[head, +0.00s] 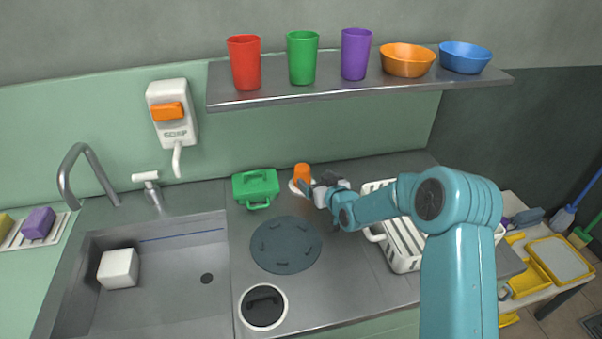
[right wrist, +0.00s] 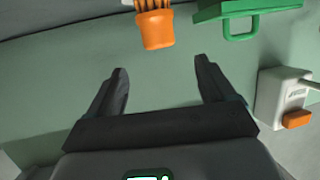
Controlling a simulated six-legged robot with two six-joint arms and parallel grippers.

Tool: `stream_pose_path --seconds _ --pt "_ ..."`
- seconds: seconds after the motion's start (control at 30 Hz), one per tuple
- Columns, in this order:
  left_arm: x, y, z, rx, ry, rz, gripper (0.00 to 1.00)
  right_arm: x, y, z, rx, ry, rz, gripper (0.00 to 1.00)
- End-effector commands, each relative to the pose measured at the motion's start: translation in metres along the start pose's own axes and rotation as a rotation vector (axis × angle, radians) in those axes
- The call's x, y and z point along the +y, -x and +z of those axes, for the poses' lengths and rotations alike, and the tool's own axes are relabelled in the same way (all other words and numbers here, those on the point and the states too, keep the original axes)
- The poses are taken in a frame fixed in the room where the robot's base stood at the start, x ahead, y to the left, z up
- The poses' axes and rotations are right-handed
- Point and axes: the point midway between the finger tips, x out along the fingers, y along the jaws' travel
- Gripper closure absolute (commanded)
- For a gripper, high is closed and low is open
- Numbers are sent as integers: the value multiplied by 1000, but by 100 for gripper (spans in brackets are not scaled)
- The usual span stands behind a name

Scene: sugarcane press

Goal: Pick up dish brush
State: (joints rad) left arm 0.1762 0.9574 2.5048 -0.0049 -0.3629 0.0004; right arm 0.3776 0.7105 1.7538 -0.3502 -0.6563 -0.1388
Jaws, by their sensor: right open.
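What looks like the dish brush (head: 302,172) is a small orange thing standing on a round white base on the counter, against the green wall. In the right wrist view the orange piece (right wrist: 156,30), with orange prongs at its upper end, lies past the fingertips, slightly left of the middle between them. My right gripper (head: 315,188) is just right of it in the head view, partly overlapping the white base. In the right wrist view its two fingers (right wrist: 160,70) are spread with nothing between them. My left gripper is not in view.
A green box with a handle (head: 256,187) stands close left of the brush. A white rack (head: 402,245) is below my right arm. A dark round mat (head: 286,245) lies in front. A shelf (head: 370,91) with cups and bowls hangs above. The sink is left.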

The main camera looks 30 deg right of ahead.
Motion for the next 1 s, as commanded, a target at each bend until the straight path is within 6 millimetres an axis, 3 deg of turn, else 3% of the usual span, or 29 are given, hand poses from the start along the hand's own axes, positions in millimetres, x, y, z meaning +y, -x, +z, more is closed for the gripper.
stream_pose_path --seconds 0.13,0.37,0.7,1.0 --pt "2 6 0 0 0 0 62 -1 -26 0 -1 -1 -1 17" --pt "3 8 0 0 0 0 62 -2 -44 0 -1 -1 -1 17" --pt "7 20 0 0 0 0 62 -1 -88 1 0 0 -1 17" --pt "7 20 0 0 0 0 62 0 -95 1 0 -1 0 17"
